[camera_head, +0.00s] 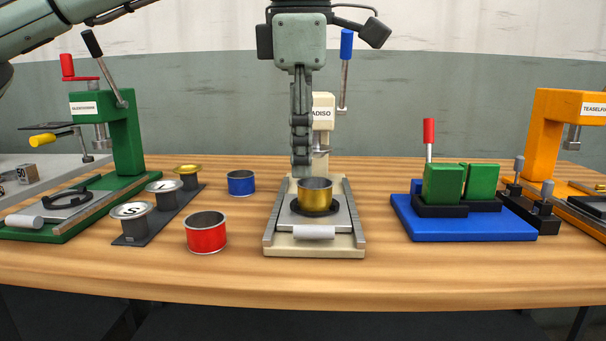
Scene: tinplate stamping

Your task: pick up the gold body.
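The gold body (316,197) is a short, open-topped gold can. It stands upright on a dark round seat on the sliding plate of the cream press (281,239) at the middle of the table. My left gripper (301,170) points straight down, with its fingertips at the height of the can's rim, toward its left side. The fingers show edge-on, one behind the other, so I cannot tell their opening or whether they touch the can. My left gripper hides part of the cream press. My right gripper is not in view.
A red can (206,236) and a blue can (241,183) stand left of the cream press, beside a dark rack (133,238) of lids. A green press (125,140) is at left. A blue fixture (462,230) with green blocks and an orange press (541,130) are at right.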

